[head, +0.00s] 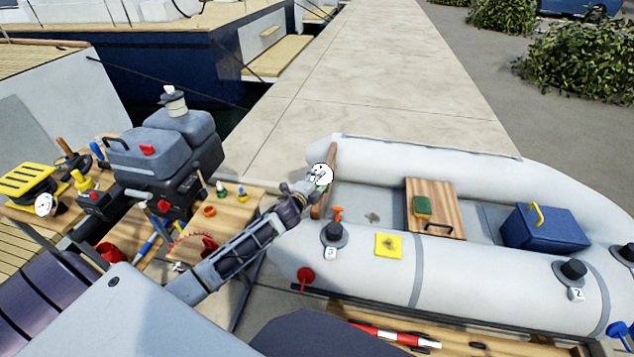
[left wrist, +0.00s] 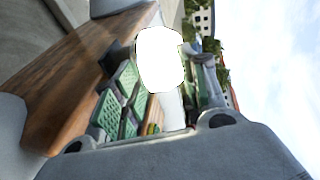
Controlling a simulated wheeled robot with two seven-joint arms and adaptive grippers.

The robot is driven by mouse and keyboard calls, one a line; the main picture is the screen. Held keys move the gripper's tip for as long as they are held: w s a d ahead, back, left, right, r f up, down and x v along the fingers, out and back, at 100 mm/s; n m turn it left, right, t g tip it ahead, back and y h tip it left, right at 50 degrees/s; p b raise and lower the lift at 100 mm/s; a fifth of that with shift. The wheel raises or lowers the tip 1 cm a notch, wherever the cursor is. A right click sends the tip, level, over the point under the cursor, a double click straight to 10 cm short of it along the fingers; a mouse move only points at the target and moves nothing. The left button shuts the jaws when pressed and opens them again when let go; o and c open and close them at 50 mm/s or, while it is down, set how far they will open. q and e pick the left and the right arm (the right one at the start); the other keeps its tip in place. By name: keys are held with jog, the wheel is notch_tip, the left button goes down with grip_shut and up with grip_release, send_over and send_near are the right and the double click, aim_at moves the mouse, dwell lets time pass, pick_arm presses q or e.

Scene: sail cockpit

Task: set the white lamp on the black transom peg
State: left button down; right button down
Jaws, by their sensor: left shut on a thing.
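The white lamp (head: 323,174) is a small, very bright rounded thing at the wooden transom (head: 331,160) of the grey dinghy. My left gripper (head: 314,184) is at the lamp and shut on it. In the left wrist view the lamp (left wrist: 160,58) glows white beyond the green finger pads (left wrist: 128,78), with the brown transom wood to its left. The black transom peg cannot be made out; the lamp or gripper may hide it. Whether the lamp touches the transom is not clear. My right gripper is not in view.
The dinghy's near tube carries black round fittings (head: 334,232) and a yellow patch (head: 388,245). A blue box (head: 545,228) and a wooden seat (head: 436,208) are inside. A grey outboard motor (head: 165,150) and a cluttered bench stand left of my arm. The pavement behind is clear.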

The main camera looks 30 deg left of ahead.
pick_arm(q)
jog(key=shift+f+b, duration=0.35)
jog(key=shift+f, duration=0.15)
dwell(0.3)
jog(key=c, duration=1.1)
grip_release()
jog(key=shift+s, duration=0.1)
jog(key=p+v, duration=0.4)
jog(key=v, duration=0.6)
jog(key=shift+s+r+p, duration=0.2)
jog(key=shift+s+p, duration=0.1)
jog(key=shift+s, duration=0.1)
jog(key=shift+f, duration=0.1)
dwell(0.8)
